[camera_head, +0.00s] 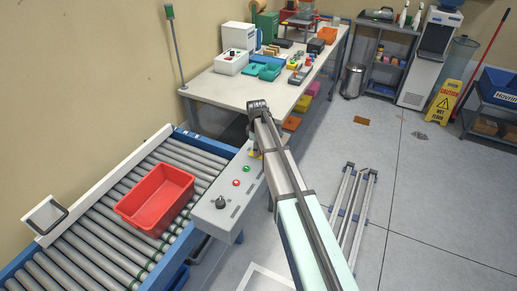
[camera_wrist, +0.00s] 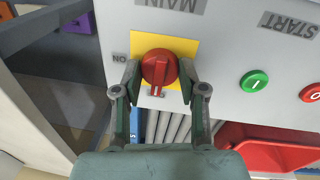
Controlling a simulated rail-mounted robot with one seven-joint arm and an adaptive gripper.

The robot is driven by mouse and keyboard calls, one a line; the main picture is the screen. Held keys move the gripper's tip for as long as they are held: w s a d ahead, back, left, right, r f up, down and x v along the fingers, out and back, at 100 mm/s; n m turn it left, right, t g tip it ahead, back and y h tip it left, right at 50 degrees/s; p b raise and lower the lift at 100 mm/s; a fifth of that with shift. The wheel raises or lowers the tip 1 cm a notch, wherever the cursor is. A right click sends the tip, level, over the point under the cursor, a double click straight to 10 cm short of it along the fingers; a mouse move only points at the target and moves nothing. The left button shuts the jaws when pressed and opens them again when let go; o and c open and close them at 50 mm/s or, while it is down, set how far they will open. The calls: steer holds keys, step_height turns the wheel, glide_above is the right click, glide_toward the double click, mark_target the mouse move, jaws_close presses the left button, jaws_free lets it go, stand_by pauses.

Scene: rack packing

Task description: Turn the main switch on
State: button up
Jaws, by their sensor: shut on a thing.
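The main switch (camera_wrist: 159,66) is a red rotary knob on a yellow plate (camera_wrist: 188,46) in the wrist view. A MAIN label (camera_wrist: 172,5) appears upside down above it, and an ON mark (camera_wrist: 120,57) is at its left. My gripper (camera_wrist: 159,75) straddles the knob, with one finger on each side, shut on it. The knob's grip bar looks roughly upright in the picture; its exact setting is partly unclear. In the head view, the switch is mostly hidden by my arm at the far end of the grey control panel (camera_head: 228,196).
A green START button (camera_wrist: 254,83) and a red button (camera_wrist: 311,93) sit right of the knob. The panel borders a roller conveyor (camera_head: 95,230) carrying a red tray (camera_head: 155,197). A cluttered workbench (camera_head: 240,92) stands behind.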

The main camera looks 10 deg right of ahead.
steer(key=shift+f, duration=0.15)
steer(key=m+b, duration=0.2)
steer(key=m, duration=0.4)
steer(key=m+b, duration=0.1)
steer(key=m, duration=0.1)
steer(key=shift+a+m+g+h+b, duration=0.1)
steer(key=shift+m+g+h+b, duration=0.2)
steer(key=m+b, duration=0.1)
steer(key=m, duration=0.3)
steer(key=shift+m+g, duration=0.3)
steer(key=shift+m+b, duration=0.5)
steer(key=shift+m, duration=1.8)
steer(key=o, duration=1.1)
steer(key=shift+w, duration=0.1)
steer(key=shift+o, duration=0.2)
